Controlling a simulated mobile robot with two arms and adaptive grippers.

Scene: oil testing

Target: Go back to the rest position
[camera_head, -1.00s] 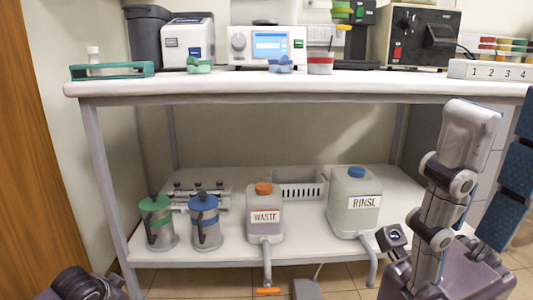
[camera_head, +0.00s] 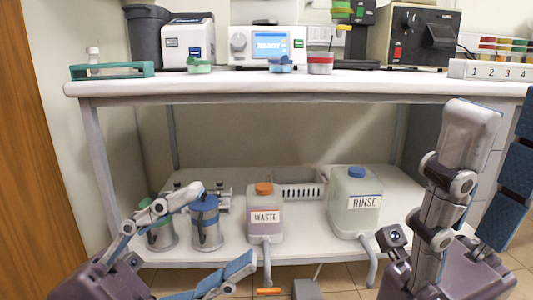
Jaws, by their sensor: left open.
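My left gripper (camera_head: 222,227) reaches in from the lower left, its two jointed fingers spread apart. It is open, with nothing seen held. Its upper finger crosses in front of the green-lidded canister (camera_head: 162,238) and reaches the blue-lidded canister (camera_head: 206,233) in the picture. Whether it touches either cannot be told. Its lower finger, with blue pads, lies in front of the lower shelf's front edge.
The table's lower shelf (camera_head: 310,249) bears the canisters, a WASTE jug (camera_head: 265,228), a RINSE jug (camera_head: 354,220) and a basket (camera_head: 299,190). Instruments and small containers stand on the white tabletop (camera_head: 250,83). Some floor (camera_head: 335,282) shows in front.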

